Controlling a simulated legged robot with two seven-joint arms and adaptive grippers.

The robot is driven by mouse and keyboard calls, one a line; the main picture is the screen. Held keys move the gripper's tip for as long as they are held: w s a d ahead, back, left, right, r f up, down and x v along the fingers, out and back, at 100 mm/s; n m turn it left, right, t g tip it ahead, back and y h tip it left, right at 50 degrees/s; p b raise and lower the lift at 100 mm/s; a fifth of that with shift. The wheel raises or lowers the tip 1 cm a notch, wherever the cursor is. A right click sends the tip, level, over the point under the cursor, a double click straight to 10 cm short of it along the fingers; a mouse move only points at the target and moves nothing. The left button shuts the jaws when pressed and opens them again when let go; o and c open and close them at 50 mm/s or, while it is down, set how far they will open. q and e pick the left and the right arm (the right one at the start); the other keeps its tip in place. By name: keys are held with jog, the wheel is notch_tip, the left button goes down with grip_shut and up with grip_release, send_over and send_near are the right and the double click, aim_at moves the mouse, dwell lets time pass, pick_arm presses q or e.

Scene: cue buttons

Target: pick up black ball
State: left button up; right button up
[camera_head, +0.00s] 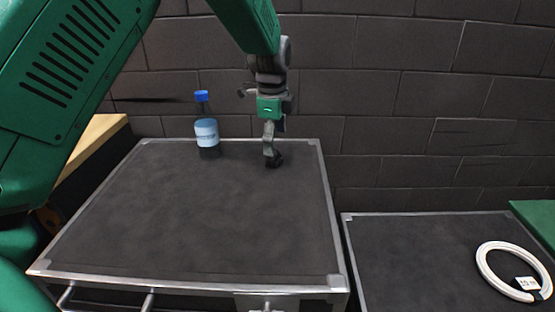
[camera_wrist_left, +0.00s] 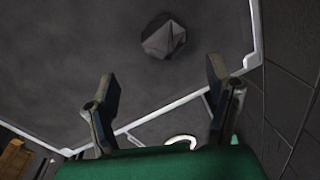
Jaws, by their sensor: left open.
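The black ball (camera_wrist_left: 163,38) shows in the left wrist view as a dark, faceted round thing on the dark case top, with paler grey facets. In that view my left gripper (camera_wrist_left: 162,92) is open and empty. Its two fingers stand wide apart, and the ball lies beyond their tips, roughly in line with the gap. In the head view my left gripper (camera_head: 269,143) hangs over the far right part of the case top (camera_head: 190,220). A dark shape at its fingertips may be the ball; I cannot separate it clearly from the fingers. My right gripper is not seen.
A bottle with a blue cap (camera_head: 206,130) stands at the case's far edge, left of my gripper. A white ring (camera_head: 513,270) lies on a second, lower dark case (camera_head: 420,250) at right. A dark block wall (camera_head: 420,110) rises behind. The case's near part is clear.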

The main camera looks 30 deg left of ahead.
aim_at(275, 152)
pick_arm(q)
jog(key=shift+w+a+f, duration=0.1)
jog(key=shift+f, duration=0.5)
jog(key=shift+w+a+f, duration=0.1)
jog(key=shift+a+f, duration=0.15)
jog(key=shift+f, duration=0.05)
jog(key=f, duration=0.1)
jog(key=a+f, duration=0.1)
jog(key=f, duration=0.1)
jog(key=w+a+f, duration=0.1)
jog(key=shift+f+b, duration=0.3)
jog(key=shift+w+d+f, duration=0.1)
jog(key=shift+d+f, duration=0.1)
jog(key=shift+f, duration=0.05)
jog(key=shift+d, duration=0.25)
jog(key=shift+d+r, duration=0.1)
jog(key=shift+d, duration=0.2)
jog(key=c, duration=1.1)
jog(key=shift+o, duration=0.2)
jog(key=shift+a, duration=0.5)
